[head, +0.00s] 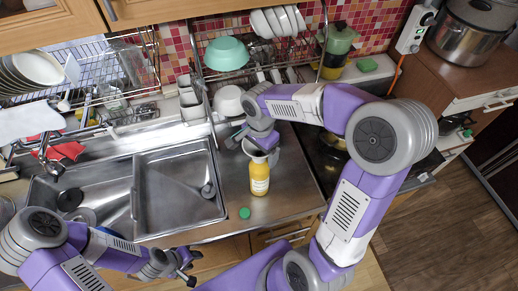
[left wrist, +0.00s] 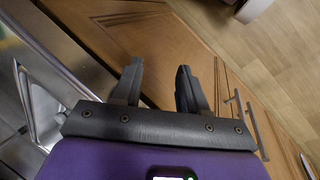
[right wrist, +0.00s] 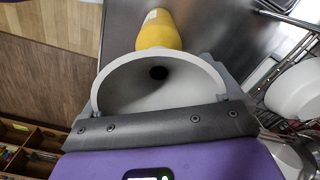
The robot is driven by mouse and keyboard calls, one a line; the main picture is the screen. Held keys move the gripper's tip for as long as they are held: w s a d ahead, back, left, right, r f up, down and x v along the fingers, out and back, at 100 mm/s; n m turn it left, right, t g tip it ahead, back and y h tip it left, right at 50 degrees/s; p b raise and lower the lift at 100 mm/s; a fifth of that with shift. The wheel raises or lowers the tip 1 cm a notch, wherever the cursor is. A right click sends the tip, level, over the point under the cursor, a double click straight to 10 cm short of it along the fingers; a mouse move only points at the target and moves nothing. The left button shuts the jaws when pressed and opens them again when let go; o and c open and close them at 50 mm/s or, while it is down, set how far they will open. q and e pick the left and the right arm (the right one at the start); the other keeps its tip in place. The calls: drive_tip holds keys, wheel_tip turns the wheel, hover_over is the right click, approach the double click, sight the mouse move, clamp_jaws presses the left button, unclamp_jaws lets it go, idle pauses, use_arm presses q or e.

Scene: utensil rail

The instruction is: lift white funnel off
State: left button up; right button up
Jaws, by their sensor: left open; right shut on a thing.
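The white funnel (right wrist: 160,88) fills the middle of the right wrist view, its wide mouth facing the camera. In the head view the funnel (head: 254,149) is at the top of the yellow bottle (head: 260,182), which stands upright on the steel counter. The bottle also shows beyond the funnel in the right wrist view (right wrist: 158,30). My right gripper (head: 262,138) is shut on the funnel, a finger on each side. The spout is hidden, so I cannot tell how far it sits in the neck. My left gripper (left wrist: 160,85) is open and empty, low in front of the cabinets.
A green cap (head: 245,213) lies on the counter in front of the bottle. A double sink (head: 180,190) is to the left. A dish rack with white plates (head: 278,22) and a green bowl (head: 226,54) is behind. The stove is to the right.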

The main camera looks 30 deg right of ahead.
drive_tip(key=shift+w, duration=0.1)
wheel_tip(320, 180, up, 10)
drive_tip(key=p, duration=0.1)
idle(0.3)
drive_tip(key=shift+r, duration=0.1)
